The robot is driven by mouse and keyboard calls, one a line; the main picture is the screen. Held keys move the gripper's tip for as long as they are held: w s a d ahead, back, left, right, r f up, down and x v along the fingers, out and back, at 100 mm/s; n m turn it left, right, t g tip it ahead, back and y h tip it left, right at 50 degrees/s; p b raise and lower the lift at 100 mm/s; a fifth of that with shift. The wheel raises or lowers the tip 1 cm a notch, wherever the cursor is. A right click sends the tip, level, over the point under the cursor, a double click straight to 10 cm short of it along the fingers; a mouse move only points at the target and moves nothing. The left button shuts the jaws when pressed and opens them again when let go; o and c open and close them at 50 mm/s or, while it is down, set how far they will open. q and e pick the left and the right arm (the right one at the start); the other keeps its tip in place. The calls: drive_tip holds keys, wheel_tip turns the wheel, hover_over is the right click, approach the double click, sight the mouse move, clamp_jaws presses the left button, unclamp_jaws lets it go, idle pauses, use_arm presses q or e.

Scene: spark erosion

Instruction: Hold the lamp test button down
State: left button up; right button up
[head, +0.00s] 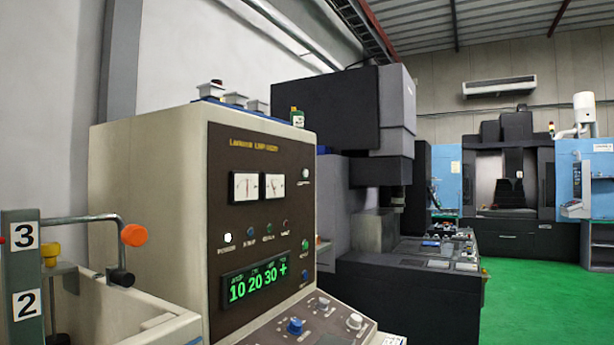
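The beige control cabinet (150,190) has a dark front panel (240,170) with two white dial meters, a row of small lamps and a green digital display (254,284) reading 10 20 30. The leftmost lamp, the power lamp (228,238), is lit white; the others in the row look dim. Round buttons sit along the panel's right edge: a pale one (305,173) at the top, a green one (305,247) and a blue one (305,273) lower down. Their labels are too small to read, so I cannot tell which is the lamp test button. Neither gripper is in view.
A sloped console with a blue knob (295,326) and a pale knob (354,321) juts out below the panel. A dark machine (345,110) stands behind. Green floor (535,290) is clear at right.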

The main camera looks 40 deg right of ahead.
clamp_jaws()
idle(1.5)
